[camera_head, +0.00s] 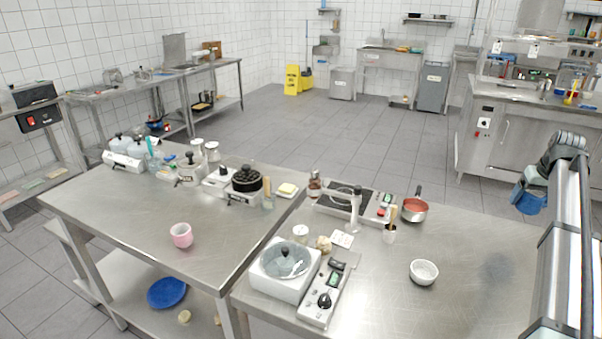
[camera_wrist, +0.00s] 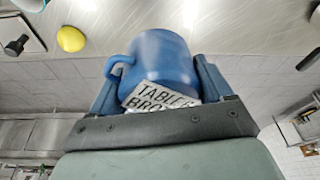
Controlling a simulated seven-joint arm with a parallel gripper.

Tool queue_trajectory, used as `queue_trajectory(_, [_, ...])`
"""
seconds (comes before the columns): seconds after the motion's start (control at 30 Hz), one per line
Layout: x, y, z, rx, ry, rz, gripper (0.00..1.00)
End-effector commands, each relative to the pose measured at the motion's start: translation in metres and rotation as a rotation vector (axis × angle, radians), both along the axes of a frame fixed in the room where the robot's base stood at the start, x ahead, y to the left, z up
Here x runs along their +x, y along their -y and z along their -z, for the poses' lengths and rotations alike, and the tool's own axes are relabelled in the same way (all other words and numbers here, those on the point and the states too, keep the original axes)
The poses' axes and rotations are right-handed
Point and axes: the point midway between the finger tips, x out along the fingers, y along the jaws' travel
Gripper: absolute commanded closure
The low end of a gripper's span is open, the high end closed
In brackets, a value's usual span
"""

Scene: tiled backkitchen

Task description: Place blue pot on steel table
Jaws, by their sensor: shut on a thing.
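The blue pot (camera_head: 530,203) is at the right of the head view, held in the air by my gripper (camera_head: 540,187). In the wrist view the blue pot (camera_wrist: 160,58) sits between the two fingers of my gripper (camera_wrist: 157,88), its handle to the left. A white card with black lettering (camera_wrist: 158,97) shows in front of it, partly cut off by the gripper. Two steel tables stand near: one at left (camera_head: 120,205) and one at right (camera_head: 465,290). Whether the pot is directly above a table edge or the floor is unclear.
The right table bears a white bowl (camera_head: 424,272), a red-filled pan (camera_head: 414,210) and a white cooker (camera_head: 285,268). The left table bears a pink cup (camera_head: 181,235) and a black pot (camera_head: 247,180). The right table's right part is bare.

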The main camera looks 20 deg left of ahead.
Motion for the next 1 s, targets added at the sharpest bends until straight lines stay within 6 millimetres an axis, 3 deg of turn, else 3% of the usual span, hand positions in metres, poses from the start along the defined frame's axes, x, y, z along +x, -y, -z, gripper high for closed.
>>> queue_trajectory(0.57, [0.002,0.0,-0.112,0.0,0.002,-0.001,0.63])
queue_trajectory(0.83, [0.01,-0.058,-0.11,0.0,0.0,-0.063,0.63])
queue_trajectory(1.0, [0.015,-0.113,-0.11,0.0,0.0,-0.123,0.63])
